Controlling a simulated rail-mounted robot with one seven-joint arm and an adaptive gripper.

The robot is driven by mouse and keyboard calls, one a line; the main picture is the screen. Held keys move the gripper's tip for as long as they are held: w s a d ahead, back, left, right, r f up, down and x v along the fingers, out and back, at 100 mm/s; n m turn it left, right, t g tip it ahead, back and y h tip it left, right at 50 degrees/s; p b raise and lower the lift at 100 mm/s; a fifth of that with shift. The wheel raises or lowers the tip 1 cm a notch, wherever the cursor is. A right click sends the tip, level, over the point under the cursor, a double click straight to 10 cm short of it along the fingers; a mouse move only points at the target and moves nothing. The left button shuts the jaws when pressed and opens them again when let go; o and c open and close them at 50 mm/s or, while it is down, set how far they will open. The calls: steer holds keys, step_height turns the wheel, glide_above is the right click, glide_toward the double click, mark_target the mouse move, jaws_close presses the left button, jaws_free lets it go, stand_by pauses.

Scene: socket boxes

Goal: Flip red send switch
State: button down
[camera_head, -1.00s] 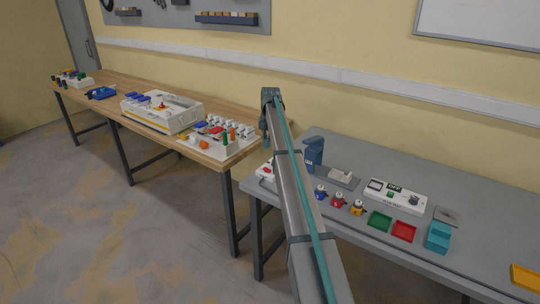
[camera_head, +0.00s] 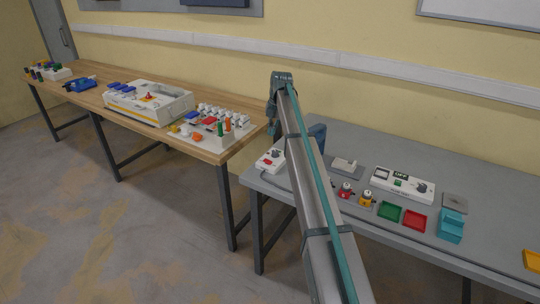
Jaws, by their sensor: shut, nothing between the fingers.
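My gripper (camera_head: 272,122) hangs at the far end of my arm, between the wooden table and the grey table. It is small and dark here; it looks shut and empty, apart from any switch. A white box with a red part and a dark knob (camera_head: 270,160) sits at the grey table's left end, just below my gripper. A larger white box with a red part on top (camera_head: 148,97) stands on the wooden table. A white panel with red and blue parts (camera_head: 208,136) is at that table's near end. I cannot tell which red part is the send switch.
A blue object (camera_head: 317,134) is partly behind my arm. The wooden table (camera_head: 92,73) stands left. The floor is clear.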

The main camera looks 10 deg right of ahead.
mark_target(266, 160)
steer(key=shift+f, duration=0.1)
steer(key=f+p, duration=0.1)
steer(key=f, duration=0.3)
steer(key=w+a+f+p, duration=0.1)
steer(key=f+p, duration=0.1)
steer(key=f, duration=0.2)
steer(key=f+p, duration=0.1)
steer(key=f, duration=0.4)
steer(key=shift+w+a+p, duration=0.3)
steer(key=shift+f, duration=0.35)
steer(key=shift+w+a+f+b, duration=0.1)
steer(key=shift+a+f+b, duration=0.05)
steer(key=shift+f+b, duration=0.3)
steer(key=shift+r, duration=0.2)
